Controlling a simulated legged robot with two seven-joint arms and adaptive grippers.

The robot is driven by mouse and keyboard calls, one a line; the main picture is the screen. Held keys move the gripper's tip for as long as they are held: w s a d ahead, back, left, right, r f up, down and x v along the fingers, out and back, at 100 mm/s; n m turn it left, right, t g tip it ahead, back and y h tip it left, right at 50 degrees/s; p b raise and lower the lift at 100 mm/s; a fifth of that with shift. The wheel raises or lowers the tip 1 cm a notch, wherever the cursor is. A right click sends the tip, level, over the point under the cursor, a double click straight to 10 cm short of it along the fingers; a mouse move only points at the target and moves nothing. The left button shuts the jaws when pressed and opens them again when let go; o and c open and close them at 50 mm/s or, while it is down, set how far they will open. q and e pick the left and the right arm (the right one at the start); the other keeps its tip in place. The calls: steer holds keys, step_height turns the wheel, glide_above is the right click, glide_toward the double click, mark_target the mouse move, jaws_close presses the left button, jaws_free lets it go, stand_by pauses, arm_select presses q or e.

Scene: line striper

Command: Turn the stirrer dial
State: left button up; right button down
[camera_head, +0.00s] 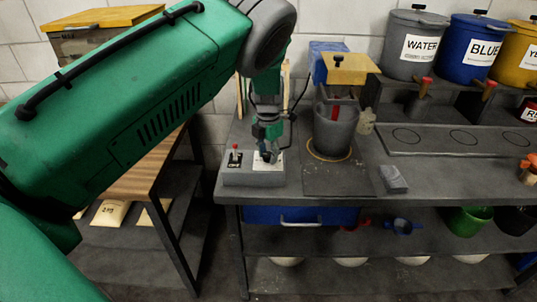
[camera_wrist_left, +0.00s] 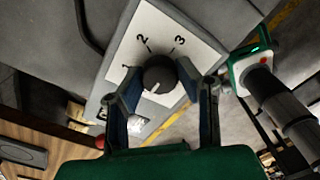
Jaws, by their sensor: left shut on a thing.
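The stirrer dial (camera_wrist_left: 158,73) is a round dark knob on a white plate with the printed numbers 2 and 3 clear and a partly seen mark at the left. A small pale mark shows on the knob's lower edge, on the side away from the 2 and 3. In the head view the white plate (camera_head: 274,161) sits on a grey control box (camera_head: 252,179) at the bench's front left. My left gripper (camera_head: 266,156) points down at the dial and is shut on it; its fingers (camera_wrist_left: 160,82) flank the knob in the wrist view. My right gripper does not show.
A red-tipped switch (camera_head: 235,154) stands just left of the dial. A grey bucket (camera_head: 336,128) stands under the stirrer to the right. A small grey block (camera_head: 393,179) lies near the front edge. Lidded WATER (camera_head: 411,70) and BLUE (camera_head: 470,70) containers stand at the back right.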

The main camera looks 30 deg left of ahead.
mark_target(269, 153)
arm_select(q)
steer(key=shift+w+r, duration=0.25)
steer(key=shift+w, duration=0.05)
steer(key=o, duration=1.1)
steer(key=shift+f, duration=0.2)
steer(key=shift+s, duration=0.1)
steer(key=shift+r, duration=0.4)
step_height(269, 153, up, 11)
steer(key=shift+r, duration=0.1)
